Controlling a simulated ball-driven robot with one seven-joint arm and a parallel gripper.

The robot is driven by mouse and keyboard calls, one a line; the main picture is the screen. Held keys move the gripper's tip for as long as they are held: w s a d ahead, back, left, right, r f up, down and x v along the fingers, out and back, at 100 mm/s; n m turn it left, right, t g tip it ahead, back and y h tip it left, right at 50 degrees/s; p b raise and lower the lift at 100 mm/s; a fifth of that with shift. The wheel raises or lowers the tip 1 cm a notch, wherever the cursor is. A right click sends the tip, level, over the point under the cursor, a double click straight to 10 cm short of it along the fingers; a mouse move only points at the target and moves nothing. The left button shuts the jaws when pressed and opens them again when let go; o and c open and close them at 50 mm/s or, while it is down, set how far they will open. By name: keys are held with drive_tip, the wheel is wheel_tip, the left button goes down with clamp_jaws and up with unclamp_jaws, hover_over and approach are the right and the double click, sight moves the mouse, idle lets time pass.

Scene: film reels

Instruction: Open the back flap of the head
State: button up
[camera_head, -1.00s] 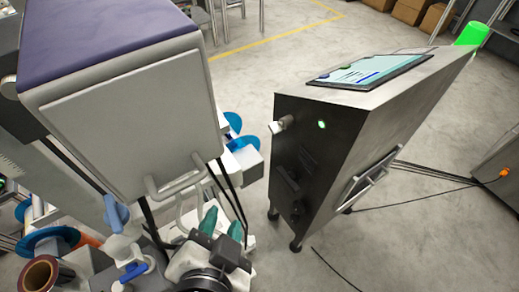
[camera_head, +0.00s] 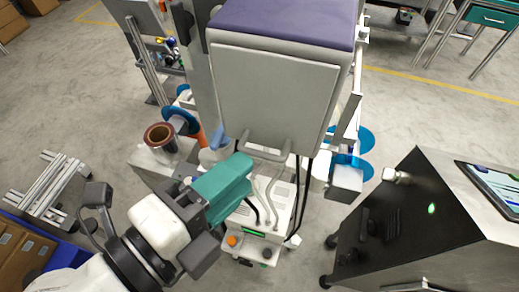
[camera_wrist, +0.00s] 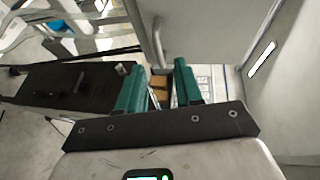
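The head (camera_head: 285,20) is a large pale grey box with a purple top, in the upper middle of the head view. Its back flap (camera_head: 275,90) is a flat grey panel facing me and looks shut. A grey bar handle (camera_head: 266,149) runs along the flap's lower edge. My gripper (camera_head: 238,175), with teal fingers, is just below and left of the handle. In the wrist view my gripper (camera_wrist: 160,82) has its fingers apart with nothing clearly between them. A grey bar (camera_wrist: 157,42), apparently the handle, shows just beyond the fingertips. Contact cannot be told.
A dark cabinet (camera_head: 400,215) with a tilted screen (camera_head: 495,188) stands at the right. A brown film reel (camera_head: 160,137) and a blue disc (camera_head: 181,121) are left of the head. Cables hang below it.

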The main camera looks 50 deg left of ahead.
sight(266, 119)
drive_tip(key=shift+p+x, duration=0.5)
drive_tip(key=shift+x, duration=1.95)
drive_tip(key=shift+s, duration=0.1)
clamp_jaws()
